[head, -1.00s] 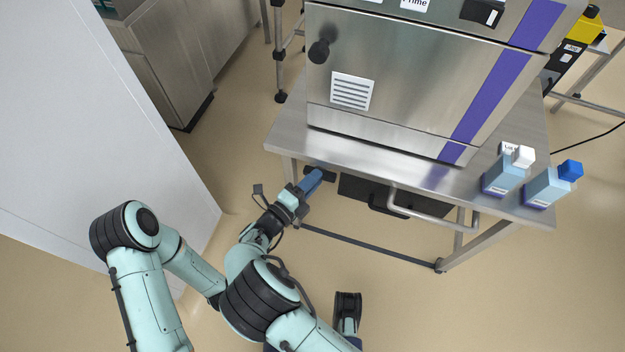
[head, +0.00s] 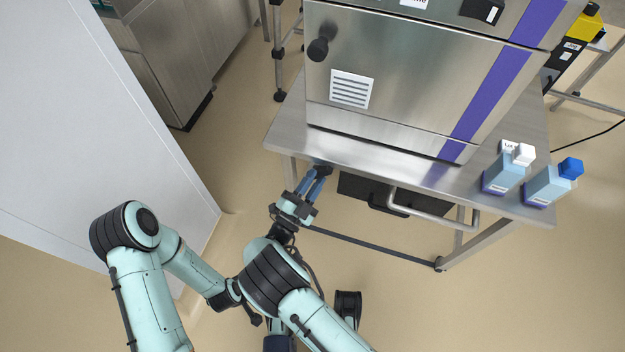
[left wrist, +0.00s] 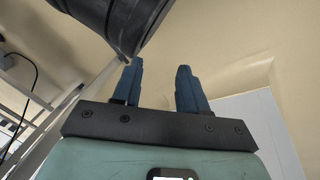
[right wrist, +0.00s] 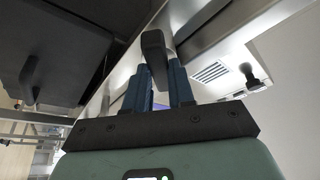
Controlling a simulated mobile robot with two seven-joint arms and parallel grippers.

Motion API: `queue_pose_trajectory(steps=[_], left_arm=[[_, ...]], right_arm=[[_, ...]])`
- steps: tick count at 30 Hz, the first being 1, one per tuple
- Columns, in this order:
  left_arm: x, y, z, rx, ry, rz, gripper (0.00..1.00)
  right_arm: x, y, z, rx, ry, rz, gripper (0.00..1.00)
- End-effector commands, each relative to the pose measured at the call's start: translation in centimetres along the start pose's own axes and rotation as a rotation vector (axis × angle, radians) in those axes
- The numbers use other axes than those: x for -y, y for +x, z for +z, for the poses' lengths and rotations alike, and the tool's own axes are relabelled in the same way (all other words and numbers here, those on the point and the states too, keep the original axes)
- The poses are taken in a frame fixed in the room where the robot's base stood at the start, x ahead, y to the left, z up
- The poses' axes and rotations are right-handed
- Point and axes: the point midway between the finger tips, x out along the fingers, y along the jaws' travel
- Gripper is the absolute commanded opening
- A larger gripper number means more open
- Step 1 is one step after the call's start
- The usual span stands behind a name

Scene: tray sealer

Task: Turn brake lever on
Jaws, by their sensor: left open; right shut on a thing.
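The brake lever (head: 323,170) is a small dark piece under the front left edge of the steel table in the head view. In the right wrist view its dark grey handle (right wrist: 153,45) stands at the tips of my right gripper's blue fingers. My right gripper (head: 317,177) is shut on the lever, which partly hides behind the fingertips and table edge. My left gripper (left wrist: 158,75) shows open and empty in the left wrist view, with a dark rounded arm part above it. I cannot make it out in the head view.
The steel tray sealer (head: 400,85) stands on the table (head: 290,135). A bent metal handle (head: 430,212) and dark box (head: 365,192) are below. Bottles with a white cap (head: 503,173) and a blue cap (head: 547,187) stand at right. A pale panel (head: 85,110) rises at left.

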Motion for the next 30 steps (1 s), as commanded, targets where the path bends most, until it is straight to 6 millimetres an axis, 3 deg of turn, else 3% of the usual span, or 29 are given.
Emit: queue_pose_trajectory(steps=[13,30], left_arm=[[-1.3,-1.3,-1.6,-0.051,0.013,0.023,0.43],[-1.6,-2.3,0.1,0.001,0.016,0.025,0.43]], right_arm=[[-0.4,0.2,-0.2,-0.002,-0.381,-0.159,0.00],[-0.6,0.3,-0.3,-0.003,-0.654,-0.271,0.00]])
